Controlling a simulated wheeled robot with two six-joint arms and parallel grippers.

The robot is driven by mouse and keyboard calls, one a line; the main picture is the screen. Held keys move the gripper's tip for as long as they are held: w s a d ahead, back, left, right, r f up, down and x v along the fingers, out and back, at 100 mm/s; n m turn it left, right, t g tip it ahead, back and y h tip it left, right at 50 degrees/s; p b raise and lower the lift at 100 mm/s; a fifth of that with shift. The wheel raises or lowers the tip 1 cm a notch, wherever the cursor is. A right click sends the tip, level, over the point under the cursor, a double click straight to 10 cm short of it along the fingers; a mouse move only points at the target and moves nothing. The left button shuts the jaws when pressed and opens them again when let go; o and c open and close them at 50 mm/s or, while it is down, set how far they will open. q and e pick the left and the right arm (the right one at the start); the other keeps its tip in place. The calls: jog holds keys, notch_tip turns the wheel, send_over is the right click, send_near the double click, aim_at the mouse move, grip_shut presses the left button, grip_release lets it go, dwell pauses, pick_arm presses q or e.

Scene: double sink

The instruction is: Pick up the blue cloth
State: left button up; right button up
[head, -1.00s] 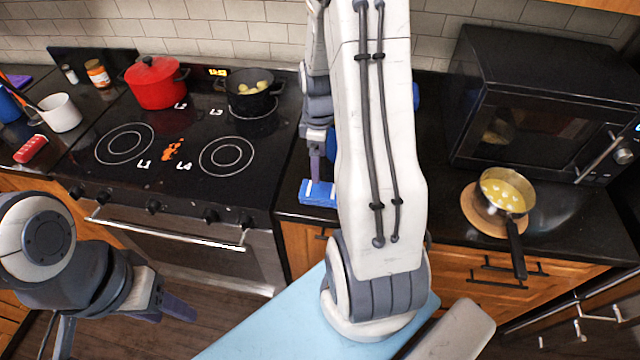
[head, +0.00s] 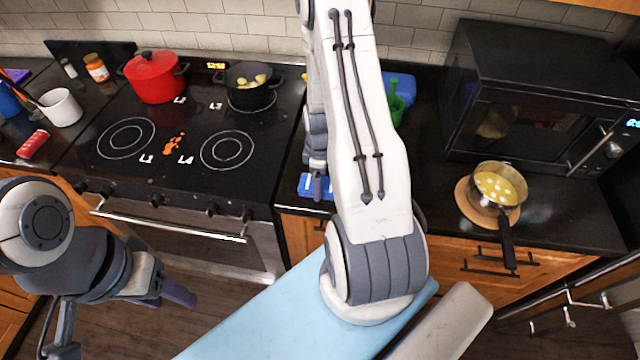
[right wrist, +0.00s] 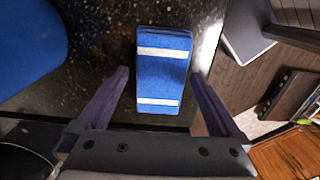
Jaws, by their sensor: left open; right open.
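The blue cloth (right wrist: 163,72), a folded block with two white stripes, lies flat on the black counter near its front edge. In the head view the cloth (head: 309,188) shows only partly, beside my right arm. My right gripper (right wrist: 159,75) is open, with one finger on each side of the cloth in the right wrist view. Gaps show between the fingers and the cloth, and how high the gripper is above the counter is unclear. In the head view my right gripper (head: 317,180) is partly hidden by its arm. My left gripper (head: 172,294) is open and empty in front of the stove.
The stove with a red pot (head: 154,77) and a black pot (head: 250,88) is to the left. A pan (head: 497,186) sits on a round board by the microwave (head: 545,90). A green object (head: 396,106) stands behind my right arm. A large blue object (right wrist: 30,45) is near the cloth.

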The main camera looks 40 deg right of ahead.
jog(key=c, duration=1.2)
jog(key=shift+r, duration=0.1)
jog(key=shift+r+b, duration=0.35)
jog(key=shift+r, duration=0.15)
notch_tip(320, 180, up, 2)
jog(key=shift+w+r+b, duration=0.1)
jog(key=shift+r+b, duration=0.05)
jog(key=shift+b, duration=0.4)
jog(key=s+d+r+b, duration=0.1)
jog(key=s+d+r, duration=0.1)
jog(key=s, duration=0.1)
jog(key=s+d+r+b, duration=0.1)
jog(key=s+d+r, duration=0.1)
jog(key=s+r, duration=0.1)
jog(key=s+d+r+b, duration=0.1)
jog(key=s+d+r, duration=0.1)
jog(key=s, duration=0.2)
jog(key=shift+d+r, duration=0.2)
jog(key=shift+r, duration=0.05)
